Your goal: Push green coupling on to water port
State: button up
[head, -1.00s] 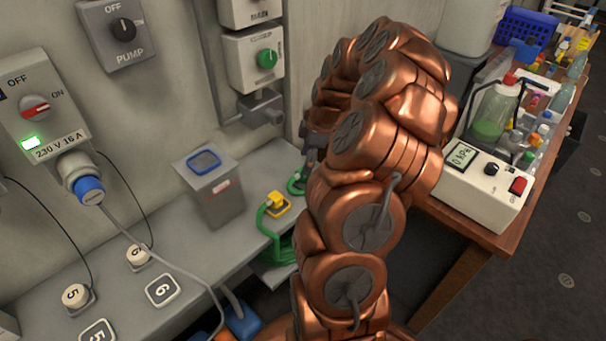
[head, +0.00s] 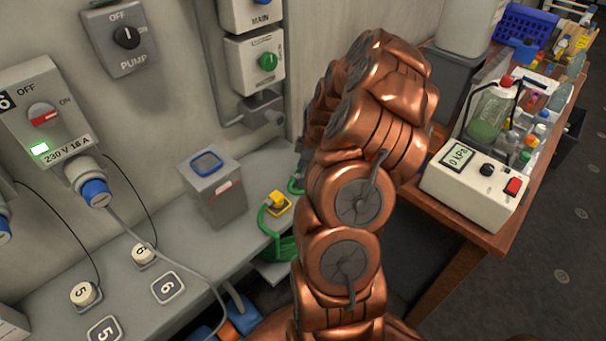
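A green hose (head: 266,222) runs from a yellow block (head: 279,203) over the bench edge to a green coil below. A green piece (head: 296,184) shows just left of my copper arm; I cannot tell whether it is the green coupling. A grey pipe fitting (head: 262,110) sticks out of the wall below a box with a green knob (head: 268,62); I cannot tell whether it is the water port. My arm stands in front of the wall corner and hides my gripper, so its hold on anything is hidden.
A grey bin (head: 214,188) with a blue-rimmed top stands on the grey bench (head: 190,262). A white meter box (head: 474,185), a flask and several bottles crowd the wooden table (head: 497,236) at right. A grey cable crosses the bench at left.

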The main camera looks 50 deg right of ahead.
aim_at(300, 170)
jog(key=c, duration=0.9)
jog(key=shift+r, duration=0.15)
jog(key=shift+r+b, duration=1.15)
jog(key=shift+r, duration=0.45)
jog(key=shift+s+a+r+b, duration=0.25)
jog(key=shift+s+a+b, duration=0.8)
jog(key=shift+s, duration=1.35)
jog(key=shift+s+a+r+b, duration=0.25)
jog(key=shift+s+a+b, duration=0.8)
jog(key=shift+s, duration=1.3)
jog(key=shift+s+a+r+b, duration=0.25)
jog(key=shift+s+a+b, duration=0.4)
jog(key=shift+s+a, duration=1.25)
jog(key=shift+s+d, duration=0.5)
